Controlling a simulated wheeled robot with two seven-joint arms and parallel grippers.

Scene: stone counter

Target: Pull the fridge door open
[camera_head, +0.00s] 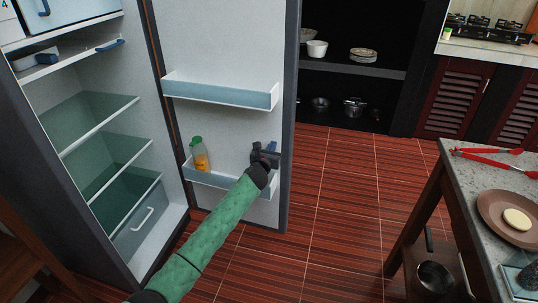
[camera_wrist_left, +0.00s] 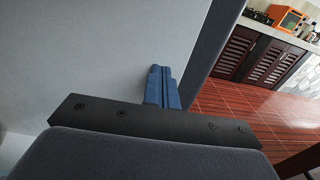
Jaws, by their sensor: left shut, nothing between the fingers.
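The fridge (camera_head: 85,115) stands at the left in the head view with its door (camera_head: 228,50) swung wide open. The door's inner side faces me, with two shelves on it. My left gripper (camera_head: 268,150) is at the lower door shelf, near the door's free edge. Its blue fingers (camera_wrist_left: 161,86) are shut together with nothing between them, close to the pale inner door panel (camera_wrist_left: 90,50) in the left wrist view. I cannot tell whether they touch the panel. The door's outer handle is hidden. My right gripper is not in view.
An orange-and-green bottle (camera_head: 199,155) stands in the lower door shelf (camera_head: 205,180), left of my gripper. A stone counter (camera_head: 465,185) with a brown plate (camera_head: 505,212) is at the right. Bare red floor (camera_head: 330,210) lies between door and counter. Dark shelving (camera_head: 350,70) stands behind.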

